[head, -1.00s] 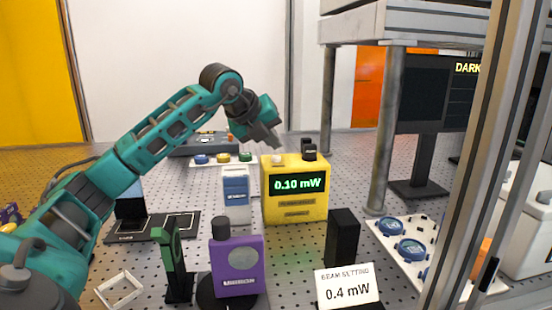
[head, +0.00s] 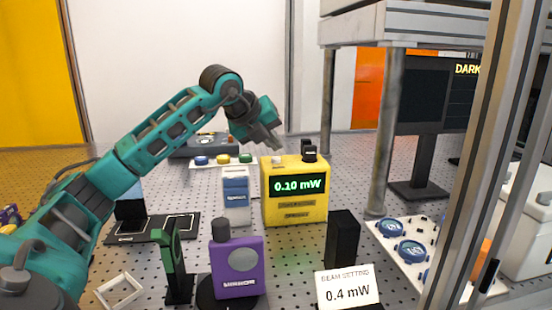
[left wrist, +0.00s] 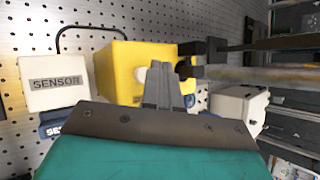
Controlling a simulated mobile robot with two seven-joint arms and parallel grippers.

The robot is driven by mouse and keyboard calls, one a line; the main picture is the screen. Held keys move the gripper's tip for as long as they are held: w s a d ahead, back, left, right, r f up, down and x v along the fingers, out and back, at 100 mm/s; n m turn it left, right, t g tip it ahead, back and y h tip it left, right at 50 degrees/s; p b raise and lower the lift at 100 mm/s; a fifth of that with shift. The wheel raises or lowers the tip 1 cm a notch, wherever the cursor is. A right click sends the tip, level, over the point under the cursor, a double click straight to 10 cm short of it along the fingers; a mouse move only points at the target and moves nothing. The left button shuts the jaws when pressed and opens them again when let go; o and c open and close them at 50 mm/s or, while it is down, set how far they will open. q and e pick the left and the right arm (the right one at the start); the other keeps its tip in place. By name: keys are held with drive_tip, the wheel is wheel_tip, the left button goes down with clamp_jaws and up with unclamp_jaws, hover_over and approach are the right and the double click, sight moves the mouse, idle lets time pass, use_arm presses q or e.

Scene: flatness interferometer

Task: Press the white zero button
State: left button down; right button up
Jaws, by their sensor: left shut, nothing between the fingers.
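The yellow meter box (head: 295,205) stands on the perforated table, its green display reading 0.10 mW. The white button (left wrist: 141,75) is on its top in the left wrist view, partly hidden by my fingers. My left gripper (head: 276,146) is shut and empty, its tips just above the left part of the box top. It also shows in the left wrist view (left wrist: 167,84), beside and over the button. I cannot tell whether the fingertips touch it. My right gripper is not in view.
Black knobs (head: 309,152) stand on the box top, right of my fingertips. A white-and-blue sensor unit (head: 235,195) stands close on the left. A purple device (head: 236,265), a black block (head: 342,238) and a 0.4 mW card (head: 347,288) stand in front. A metal post (head: 386,140) rises at right.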

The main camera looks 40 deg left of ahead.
sight(273, 159)
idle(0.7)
use_arm(q)
drive_tip(key=shift+f+b, duration=0.3)
drive_tip(key=shift+f, duration=0.15)
drive_tip(key=shift+f+b, duration=0.4)
drive_tip(key=shift+f, duration=0.1)
idle(0.4)
drive_tip(key=shift+r, duration=0.1)
drive_tip(key=shift+r+p, duration=0.8)
drive_tip(key=shift+p, duration=0.05)
wheel_tip(273, 159, up, 5)
drive_tip(key=p, duration=0.4)
drive_tip(key=shift+r+p, duration=0.1)
drive_tip(key=shift+p, duration=0.25)
idle(0.7)
